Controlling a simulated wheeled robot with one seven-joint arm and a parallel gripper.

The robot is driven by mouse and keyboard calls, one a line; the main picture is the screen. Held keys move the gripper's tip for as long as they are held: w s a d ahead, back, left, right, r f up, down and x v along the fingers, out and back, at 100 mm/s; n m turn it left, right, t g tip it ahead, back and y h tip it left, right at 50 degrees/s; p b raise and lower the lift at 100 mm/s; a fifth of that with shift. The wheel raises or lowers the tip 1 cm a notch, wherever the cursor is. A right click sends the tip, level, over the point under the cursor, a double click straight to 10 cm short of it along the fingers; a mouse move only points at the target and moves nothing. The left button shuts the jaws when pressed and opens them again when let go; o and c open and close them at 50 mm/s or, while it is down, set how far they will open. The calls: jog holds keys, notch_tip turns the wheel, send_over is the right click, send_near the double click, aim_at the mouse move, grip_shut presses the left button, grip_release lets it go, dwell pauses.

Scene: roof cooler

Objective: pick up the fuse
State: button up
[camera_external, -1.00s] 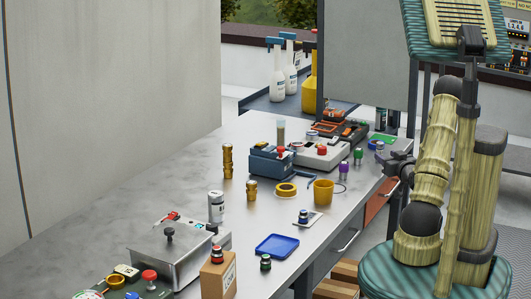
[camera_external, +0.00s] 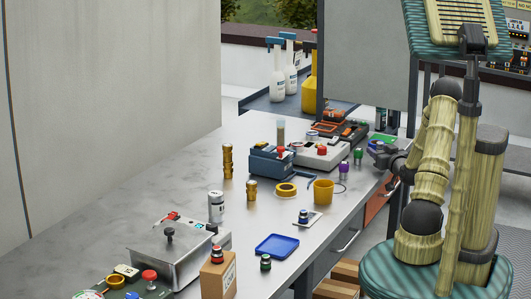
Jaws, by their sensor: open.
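I cannot tell for certain which thing is the fuse. Small upright candidates on the grey bench (camera_external: 205,160) are a tall brass piece (camera_external: 228,161), a short brass piece (camera_external: 252,190), a silver-and-white cylinder (camera_external: 216,207), a purple-topped piece (camera_external: 344,168) and a green piece (camera_external: 358,155). My gripper (camera_external: 374,149) is open at the bench's right edge, just right of the green piece. It looks small and dark here, and I see nothing between its fingers. The gripper partly hides what stands behind it.
A yellow cup (camera_external: 323,191), a yellow ring (camera_external: 286,190) and a blue tray (camera_external: 277,245) lie mid-bench. A blue device (camera_external: 270,164) and a grey box (camera_external: 320,154) stand behind. A metal box (camera_external: 170,256) and a cardboard box (camera_external: 218,277) are in front. Open bench lies left.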

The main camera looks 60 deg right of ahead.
aim_at(380, 143)
grip_shut()
jog(key=shift+r, duration=0.15)
notch_tip(380, 143, up, 10)
jog(key=shift+f+p, duration=0.1)
jog(key=shift+p, duration=0.6)
dwell(0.5)
